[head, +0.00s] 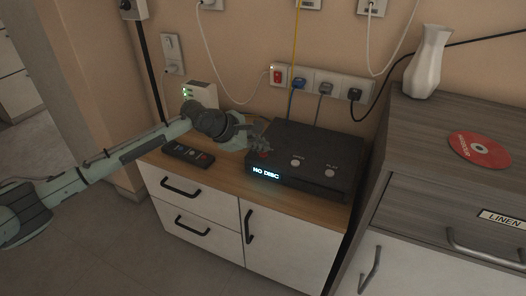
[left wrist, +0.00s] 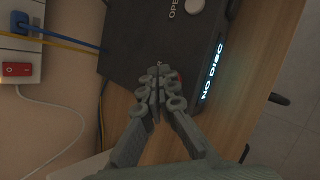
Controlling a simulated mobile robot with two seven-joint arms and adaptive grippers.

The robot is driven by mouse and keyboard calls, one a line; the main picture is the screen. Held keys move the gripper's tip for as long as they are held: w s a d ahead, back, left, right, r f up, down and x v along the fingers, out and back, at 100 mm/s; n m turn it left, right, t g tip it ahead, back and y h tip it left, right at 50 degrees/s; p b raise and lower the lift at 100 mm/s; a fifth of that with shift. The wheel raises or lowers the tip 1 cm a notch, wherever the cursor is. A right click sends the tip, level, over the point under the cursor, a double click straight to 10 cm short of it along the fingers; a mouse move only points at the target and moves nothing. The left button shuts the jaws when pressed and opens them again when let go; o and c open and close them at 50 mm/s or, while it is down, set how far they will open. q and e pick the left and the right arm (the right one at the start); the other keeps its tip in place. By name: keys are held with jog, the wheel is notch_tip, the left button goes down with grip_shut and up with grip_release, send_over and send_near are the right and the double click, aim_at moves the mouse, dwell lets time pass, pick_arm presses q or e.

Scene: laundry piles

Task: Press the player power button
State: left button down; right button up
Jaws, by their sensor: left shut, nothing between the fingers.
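The black disc player (head: 310,146) sits on the wooden top of a white cabinet, and its front display reads "NO DISC". Two round pale buttons, labelled OPEN (head: 297,161) and PLAY (head: 330,171), are on its top. A small red spot, seemingly the power button (head: 265,154), shows at the player's left front. My left gripper (head: 260,140) is shut and empty at the player's left end, close to this spot. In the left wrist view its fingertips (left wrist: 158,74) overlap the player (left wrist: 145,35) and partly hide the red spot (left wrist: 178,77). I cannot tell whether they touch. My right gripper is not in view.
A black remote (head: 188,154) lies on the wooden top left of the player. A small white box with green lights (head: 199,94) stands behind my arm. A power strip with a red switch (head: 278,75) is on the wall. A grey cabinet with a vase (head: 427,62) and red disc (head: 480,149) is at right.

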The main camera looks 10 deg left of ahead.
aim_at(261, 155)
pick_arm(q)
jog(key=shift+f, duration=0.4)
dwell(0.4)
jog(key=shift+r+p, duration=0.6)
jog(key=shift+p, duration=0.85)
notch_tip(261, 155, up, 3)
jog(key=p, duration=0.4)
jog(key=shift+r, duration=1.55)
